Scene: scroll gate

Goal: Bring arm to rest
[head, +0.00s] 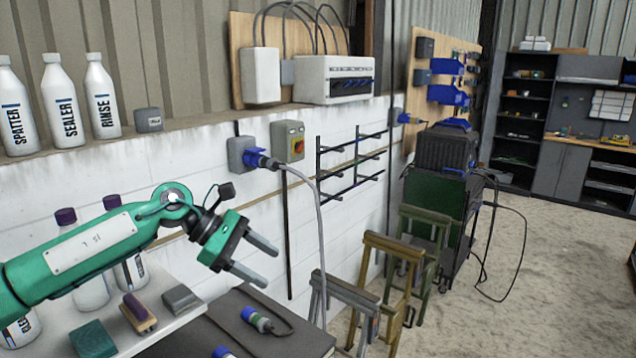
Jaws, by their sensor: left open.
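My left arm comes in from the left, green with a white plate on its link. Its gripper (259,261) is open, with two grey fingers apart and nothing between them. It hangs in the air above the dark case (290,335) and in front of the white brick wall. My right gripper is not in this view.
A white table (190,319) at lower left bears a green block (92,339), a brush (138,312), a grey block (181,298) and bottles partly behind my arm. A blue connector (257,320) lies on the case. Trestles (345,300) and a hanging cable (321,240) stand right of the gripper.

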